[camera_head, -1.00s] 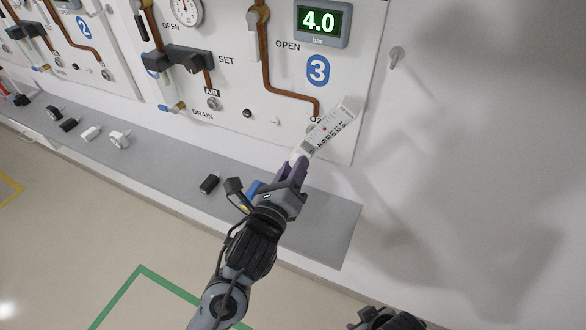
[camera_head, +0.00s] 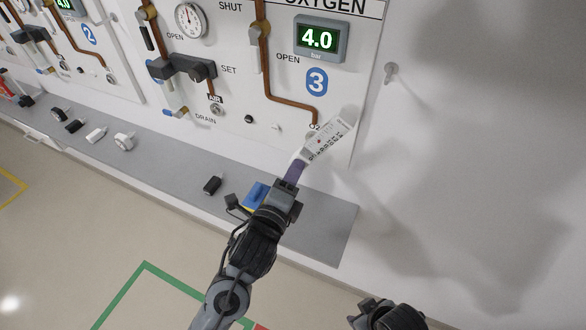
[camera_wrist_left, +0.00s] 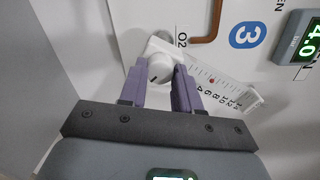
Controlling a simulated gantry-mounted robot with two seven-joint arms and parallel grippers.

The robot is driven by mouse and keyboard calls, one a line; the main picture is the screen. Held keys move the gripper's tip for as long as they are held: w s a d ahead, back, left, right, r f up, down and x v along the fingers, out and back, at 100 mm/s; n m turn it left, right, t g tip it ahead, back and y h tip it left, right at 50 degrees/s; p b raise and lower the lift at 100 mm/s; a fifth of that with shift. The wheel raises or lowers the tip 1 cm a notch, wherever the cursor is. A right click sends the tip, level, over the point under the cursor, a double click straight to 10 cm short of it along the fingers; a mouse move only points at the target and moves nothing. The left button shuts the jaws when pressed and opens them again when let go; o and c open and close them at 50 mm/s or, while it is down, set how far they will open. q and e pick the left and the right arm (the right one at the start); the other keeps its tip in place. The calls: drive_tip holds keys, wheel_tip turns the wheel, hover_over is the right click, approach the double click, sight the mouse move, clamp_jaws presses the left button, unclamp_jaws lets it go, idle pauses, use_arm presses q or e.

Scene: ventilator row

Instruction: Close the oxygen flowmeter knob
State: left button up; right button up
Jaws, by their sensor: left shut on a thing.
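The oxygen flowmeter (camera_head: 328,141) is a white scaled body with a small red float, at the lower right of panel 3. In the wrist view its scale (camera_wrist_left: 222,84) runs down to the right. Its round white knob (camera_wrist_left: 159,69), with a dark mark on its face, sits between the purple fingers of my left gripper (camera_wrist_left: 160,82). In the head view my left gripper (camera_head: 294,172) is shut on the knob, which is mostly hidden there. My right gripper (camera_head: 366,311) is at the bottom edge, away from the panel; its jaws are unclear.
Panel 3 carries a green 4.0 bar display (camera_head: 320,39), copper pipe and valve handles. A grey shelf (camera_head: 330,225) runs below it, with a black block (camera_head: 212,185), a blue-yellow item (camera_head: 255,196) and other small parts. The wall to the right is mostly clear.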

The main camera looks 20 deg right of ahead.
use_arm(q)
drive_tip(key=n+p, duration=0.6)
drive_tip(key=n, duration=0.4)
drive_tip(key=n+g+h+p, duration=0.1)
drive_tip(key=n+p, duration=0.5)
drive_tip(key=n, duration=0.4)
drive_tip(key=shift+w+a+r, duration=0.1)
drive_tip(key=shift+a, duration=0.05)
drive_tip(key=shift+n, duration=0.4)
drive_tip(key=o, duration=1.1)
drive_tip(key=shift+c, duration=0.2)
